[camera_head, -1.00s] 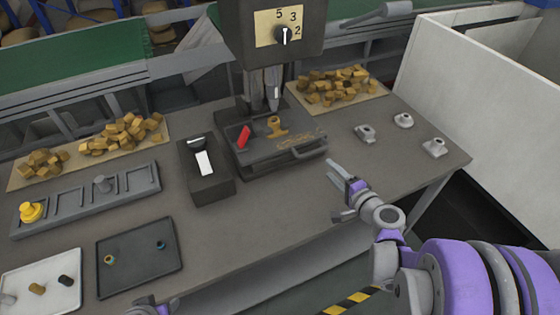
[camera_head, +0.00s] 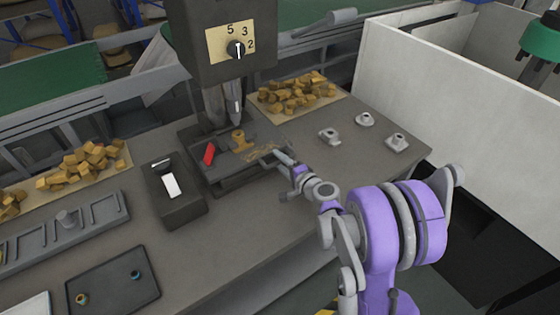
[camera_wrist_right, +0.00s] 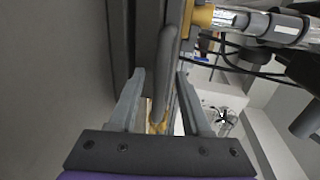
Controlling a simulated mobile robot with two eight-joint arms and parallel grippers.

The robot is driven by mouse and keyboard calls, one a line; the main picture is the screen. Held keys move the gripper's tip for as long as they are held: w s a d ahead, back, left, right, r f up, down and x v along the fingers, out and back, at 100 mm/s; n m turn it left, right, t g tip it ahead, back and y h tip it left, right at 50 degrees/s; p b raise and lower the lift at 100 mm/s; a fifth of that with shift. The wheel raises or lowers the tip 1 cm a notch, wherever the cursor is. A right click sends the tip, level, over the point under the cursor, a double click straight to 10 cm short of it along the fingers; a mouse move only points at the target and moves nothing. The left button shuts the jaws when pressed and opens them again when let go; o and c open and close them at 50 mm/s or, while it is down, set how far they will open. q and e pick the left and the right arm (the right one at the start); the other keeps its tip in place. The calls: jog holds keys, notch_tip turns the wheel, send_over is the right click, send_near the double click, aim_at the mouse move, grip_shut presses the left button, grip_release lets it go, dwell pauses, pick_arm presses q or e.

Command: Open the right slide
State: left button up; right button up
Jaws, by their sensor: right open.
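The slide is the dark flat plate (camera_head: 240,165) at the foot of the machine, with a red piece (camera_head: 209,153) and a brass-coloured part (camera_head: 240,141) on it. A dark bar handle is on its right side; in the right wrist view the handle (camera_wrist_right: 165,75) runs between the two fingers. My right gripper (camera_head: 284,174) is at the slide's right front, with its fingers open on either side of the handle. A gap shows between each finger and the bar, and the fingers partly hide the handle in the head view. My left gripper is not in view.
A black box with a white switch (camera_head: 171,184) stands left of the slide. The machine's dial panel (camera_head: 230,45) is above. Wooden blocks (camera_head: 297,92) lie on a mat behind. Several small grey metal parts (camera_head: 397,143) stand to the right. The table front is clear.

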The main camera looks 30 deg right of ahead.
jog(key=shift+c, duration=0.2)
grip_shut()
dwell(1.3)
